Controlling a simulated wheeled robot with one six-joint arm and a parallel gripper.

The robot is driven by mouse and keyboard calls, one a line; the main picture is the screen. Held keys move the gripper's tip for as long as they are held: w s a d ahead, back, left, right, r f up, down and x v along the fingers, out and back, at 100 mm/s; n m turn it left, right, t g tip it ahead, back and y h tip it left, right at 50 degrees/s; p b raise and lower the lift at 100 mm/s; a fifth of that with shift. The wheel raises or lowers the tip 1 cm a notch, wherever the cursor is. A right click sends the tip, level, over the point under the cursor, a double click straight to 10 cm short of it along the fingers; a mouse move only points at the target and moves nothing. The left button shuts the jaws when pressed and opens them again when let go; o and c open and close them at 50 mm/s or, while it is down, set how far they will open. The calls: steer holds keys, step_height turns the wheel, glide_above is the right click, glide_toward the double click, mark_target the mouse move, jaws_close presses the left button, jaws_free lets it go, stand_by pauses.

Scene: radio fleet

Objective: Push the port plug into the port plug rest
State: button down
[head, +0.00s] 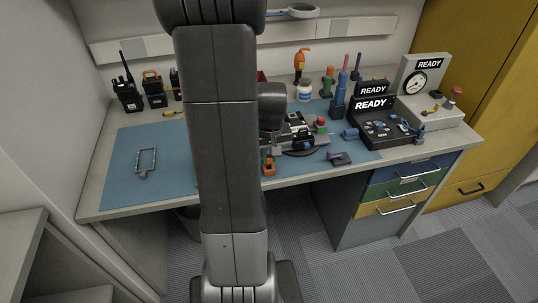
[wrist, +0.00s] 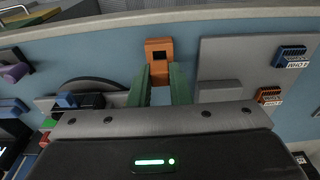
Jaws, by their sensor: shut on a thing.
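In the wrist view my gripper (wrist: 160,80) has its two green fingers shut on an orange piece, which I take to be the port plug (wrist: 159,46). It has a dark square opening and juts past the fingertips toward the table's edge. In the head view an orange piece (head: 269,167) shows at the front of the blue mat, right beside my arm, which hides my gripper there. I cannot tell the port plug rest apart from the plug, nor how far the two are joined.
The wrist view shows a grey panel (wrist: 230,62) with a blue connector (wrist: 290,56) and an orange connector (wrist: 269,95). A dark round-edged part (wrist: 92,87) lies left of my fingers. In the head view, the left of the blue mat (head: 120,185) is mostly clear around a metal frame (head: 146,161).

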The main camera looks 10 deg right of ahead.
steer(key=shift+f+b, duration=1)
steer(key=shift+f, duration=0.1)
stand_by(1.9)
steer(key=c, duration=0.8)
jaws_free()
steer(key=shift+r, duration=0.1)
steer(key=shift+r+p, duration=2)
steer(key=shift+r, duration=0.45)
